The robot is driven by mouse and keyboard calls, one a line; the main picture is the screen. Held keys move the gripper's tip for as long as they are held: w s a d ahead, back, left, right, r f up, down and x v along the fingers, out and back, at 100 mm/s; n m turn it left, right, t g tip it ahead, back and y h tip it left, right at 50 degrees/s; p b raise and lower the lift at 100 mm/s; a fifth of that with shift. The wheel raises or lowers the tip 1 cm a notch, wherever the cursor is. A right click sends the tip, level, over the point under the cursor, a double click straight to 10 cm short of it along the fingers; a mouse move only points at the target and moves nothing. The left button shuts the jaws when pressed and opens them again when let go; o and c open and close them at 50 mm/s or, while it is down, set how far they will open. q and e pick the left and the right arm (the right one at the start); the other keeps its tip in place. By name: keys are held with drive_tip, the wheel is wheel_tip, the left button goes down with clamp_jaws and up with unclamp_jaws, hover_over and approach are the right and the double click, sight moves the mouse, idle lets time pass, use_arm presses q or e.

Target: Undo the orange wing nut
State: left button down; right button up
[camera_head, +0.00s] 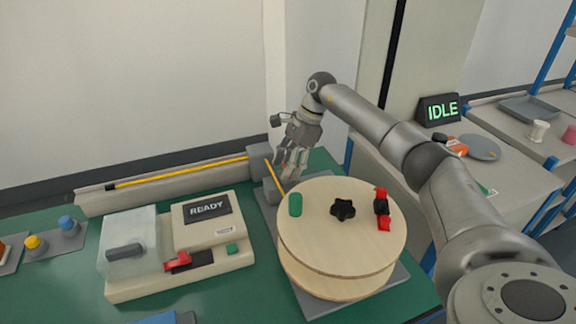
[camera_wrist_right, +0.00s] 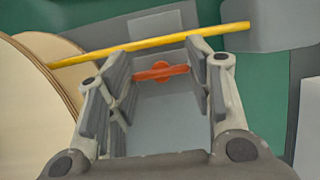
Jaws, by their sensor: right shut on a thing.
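The orange wing nut (camera_wrist_right: 161,71) shows in the right wrist view, below the yellow cable. My right gripper (camera_wrist_right: 158,70) has one finger on each side of it and is shut on its wings. In the head view my right gripper (camera_head: 287,170) reaches down behind the wooden spool, beside the grey block, and the nut is hidden there. The yellow cable (camera_wrist_right: 150,44) crosses just past the fingertips in the wrist view, between the spool's edge and a grey block. My left gripper is not in view.
The wooden spool (camera_head: 322,240) stands close in front of the gripper. A grey trough (camera_head: 170,184) with yellow cable lies to the left. A machine with a READY screen (camera_head: 208,209) and clear cover stands on the green table. An IDLE display (camera_head: 440,110) is at right.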

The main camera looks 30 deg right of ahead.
idle(0.4)
drive_tip(key=o, duration=1)
drive_tip(key=shift+r, duration=0.1)
drive_tip(key=v, duration=1.1)
drive_tip(key=shift+d+r, duration=0.2)
drive_tip(key=shift+r, duration=0.15)
